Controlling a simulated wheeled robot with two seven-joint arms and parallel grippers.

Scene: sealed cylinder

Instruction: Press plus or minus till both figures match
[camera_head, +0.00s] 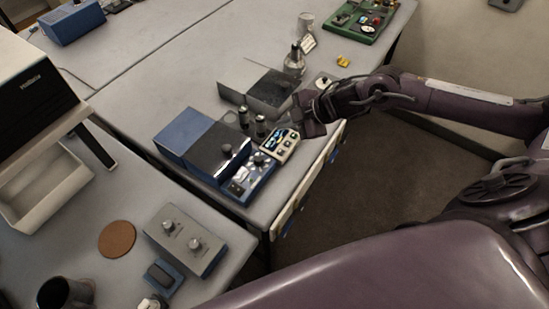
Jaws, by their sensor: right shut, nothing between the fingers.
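A small pale keypad unit (281,145) with a lit screen and dark buttons sits at the right front of a blue instrument (187,133) with a dark lid. The figures on its screen and the plus and minus marks are too small to read. My right gripper (297,121) is shut and empty, just behind and above the keypad's right edge. I cannot tell whether its tips touch the keypad. My left gripper is out of view.
Dark-capped cylinders (260,126) stand beside the instrument, close to my right gripper. A grey metal box (256,87) and a glass bottle (294,60) are behind. A grey two-knob box (185,240) stands on the near table. The worktop left of the instrument is clear.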

